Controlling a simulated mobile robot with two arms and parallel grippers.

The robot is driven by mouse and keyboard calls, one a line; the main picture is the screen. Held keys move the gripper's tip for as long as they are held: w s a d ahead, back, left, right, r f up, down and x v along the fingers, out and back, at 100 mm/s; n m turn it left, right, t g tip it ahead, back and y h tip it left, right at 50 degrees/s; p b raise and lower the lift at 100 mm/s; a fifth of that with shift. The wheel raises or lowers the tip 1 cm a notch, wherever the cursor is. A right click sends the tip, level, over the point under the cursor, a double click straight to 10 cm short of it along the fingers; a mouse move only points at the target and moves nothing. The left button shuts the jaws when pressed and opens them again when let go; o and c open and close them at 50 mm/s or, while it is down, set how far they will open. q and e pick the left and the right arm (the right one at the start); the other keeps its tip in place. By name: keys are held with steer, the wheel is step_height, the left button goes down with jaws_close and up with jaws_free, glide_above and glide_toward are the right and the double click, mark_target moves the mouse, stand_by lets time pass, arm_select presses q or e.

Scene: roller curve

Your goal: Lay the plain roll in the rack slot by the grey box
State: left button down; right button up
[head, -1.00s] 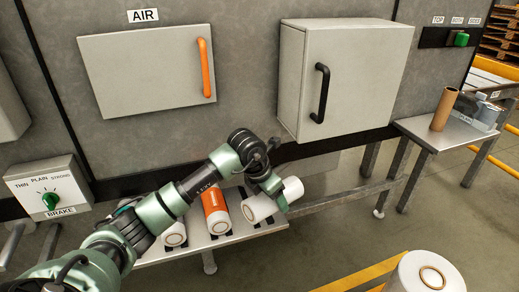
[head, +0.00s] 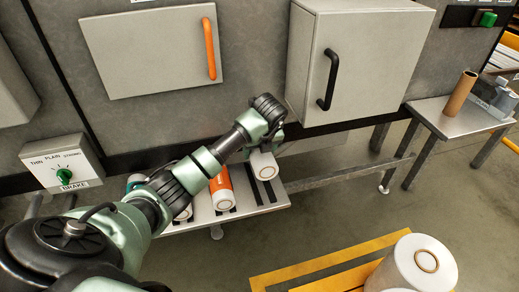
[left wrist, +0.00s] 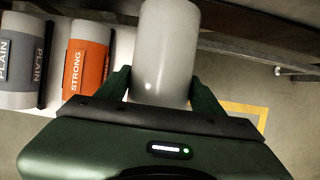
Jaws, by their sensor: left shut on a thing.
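My left gripper (head: 262,146) is shut on a white roll (head: 264,166) with a brown core. In the left wrist view the roll (left wrist: 165,45) sits between the two fingers (left wrist: 160,88) and shows no lettering. In the head view its round end faces me, over the right end of the rack (head: 278,195); whether it touches the rack is unclear. An orange roll (head: 221,190) marked STRONG (left wrist: 88,55) lies to its left. Further left is a grey roll (left wrist: 17,58) marked PLAIN, mostly hidden by my arm in the head view. My right gripper is not in view.
A grey box (head: 350,65) with a black handle projects from the machine wall above the rack. A brake dial box (head: 62,170) is at left. A small table (head: 455,122) at right holds a cardboard tube (head: 459,93). A large white roll (head: 412,265) stands front right.

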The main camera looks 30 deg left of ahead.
arm_select(q)
steer(key=shift+f+b, duration=3.75)
steer(key=shift+f, duration=1.6)
steer(key=shift+c, duration=1.4)
jaws_free()
steer(key=shift+o, duration=0.6)
steer(key=shift+f, duration=0.1)
